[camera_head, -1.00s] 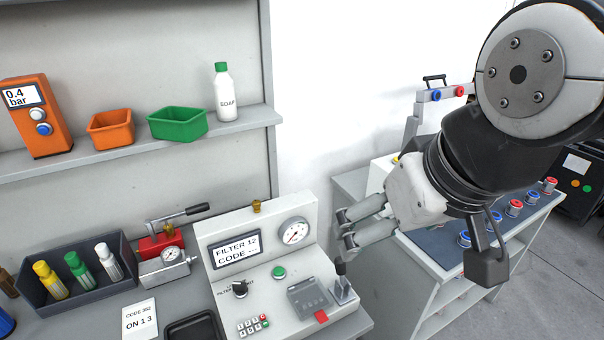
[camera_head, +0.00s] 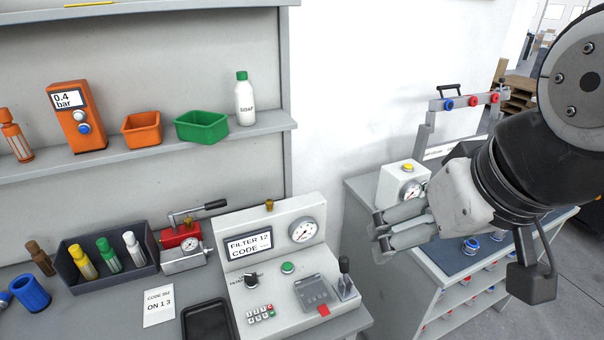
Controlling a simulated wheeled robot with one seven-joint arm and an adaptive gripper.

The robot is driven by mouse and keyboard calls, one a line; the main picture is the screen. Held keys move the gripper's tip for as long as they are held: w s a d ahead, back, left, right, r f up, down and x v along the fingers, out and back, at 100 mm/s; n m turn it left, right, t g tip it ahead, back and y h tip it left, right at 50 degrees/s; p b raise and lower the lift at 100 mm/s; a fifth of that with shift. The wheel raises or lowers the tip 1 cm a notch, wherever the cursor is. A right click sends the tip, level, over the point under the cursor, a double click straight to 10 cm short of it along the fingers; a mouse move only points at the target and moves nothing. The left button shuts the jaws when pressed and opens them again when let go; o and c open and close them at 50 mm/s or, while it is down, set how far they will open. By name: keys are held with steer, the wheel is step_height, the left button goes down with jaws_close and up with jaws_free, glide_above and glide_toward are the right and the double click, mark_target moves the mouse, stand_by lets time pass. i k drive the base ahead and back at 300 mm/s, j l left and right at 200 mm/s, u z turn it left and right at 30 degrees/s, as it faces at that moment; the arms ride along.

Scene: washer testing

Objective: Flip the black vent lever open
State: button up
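The black lever (camera_head: 344,266) stands nearly upright, with a dark knob on top, in a small grey bracket at the right end of the grey test console (camera_head: 291,252). I cannot read a label on it. My gripper (camera_head: 380,232) is up and to the right of the lever, apart from it, with its fingers pointing left. The fingers lie close together with nothing visible held. Their angle hides whether they are fully shut.
The console carries a gauge (camera_head: 303,230), a display (camera_head: 248,245), a green button (camera_head: 287,267), a black knob (camera_head: 251,281) and a keypad. A red hand pump (camera_head: 181,237) with a black-tipped handle stands behind left. A cart (camera_head: 400,290) is right, beneath my arm.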

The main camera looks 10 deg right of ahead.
mark_target(344, 260)
steer(key=k+j+u, duration=0.1)
steer(key=u, duration=0.4)
steer(key=k+j+u, duration=0.2)
steer(key=u, duration=0.25)
steer(key=k, duration=0.1)
